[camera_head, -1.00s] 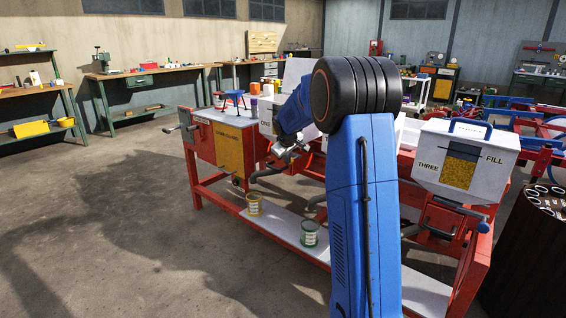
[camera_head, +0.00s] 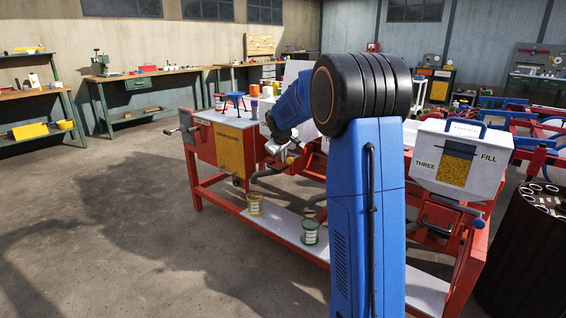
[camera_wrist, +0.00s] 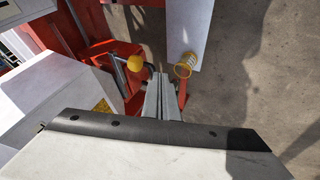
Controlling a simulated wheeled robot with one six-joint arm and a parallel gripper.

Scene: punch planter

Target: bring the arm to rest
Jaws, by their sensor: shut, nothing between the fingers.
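My blue arm rises in the middle of the head view and bends at a large black joint. My gripper (camera_head: 290,160) is at the end of the forearm, left of that joint, in front of the red bench. In the wrist view my gripper (camera_wrist: 160,80) shows two grey fingers side by side, shut with nothing between them. A yellow ball knob (camera_wrist: 135,63) appears left of the fingertips and a yellow can (camera_wrist: 184,68) right of them. I cannot tell their distance from the fingers.
The red bench (camera_head: 196,184) carries a yellow-fronted box (camera_head: 231,150) and a white box marked THREE FILL (camera_head: 425,150). A yellow can (camera_head: 255,205) and a green can (camera_head: 310,233) stand on its lower shelf. A dark drum (camera_head: 515,250) is at right. Floor at left is clear.

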